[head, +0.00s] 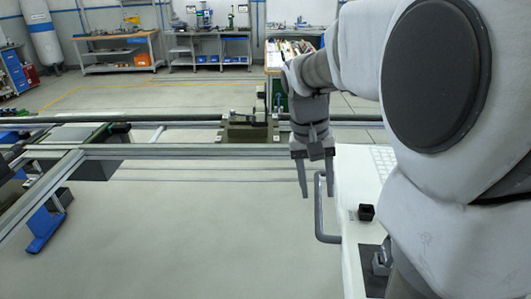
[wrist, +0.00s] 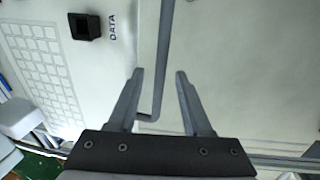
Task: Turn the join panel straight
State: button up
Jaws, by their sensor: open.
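The join panel appears to be the white panel (head: 362,215) at the right of the head view, with a grey bar handle (head: 319,222) on its left edge. It also fills much of the wrist view (wrist: 225,60), with printed key shapes, a black socket and the word DATA. My gripper (head: 318,195) is open at the handle's upper end. In the wrist view the handle bar (wrist: 165,45) runs between the two open fingers (wrist: 160,73), with a gap visible on each side. The right part of the panel is hidden behind my arm in the head view.
A conveyor frame with metal rails (head: 180,151) crosses behind my gripper, with a green block (head: 248,132) on it. A blue foot (head: 45,229) stands at left. The grey floor (head: 190,240) in front is clear. Workbenches (head: 117,52) line the back wall.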

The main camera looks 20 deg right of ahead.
jog(key=shift+d+f, duration=0.15)
jog(key=shift+f, duration=0.7)
jog(key=shift+c, duration=0.3)
grip_shut()
dwell(0.6)
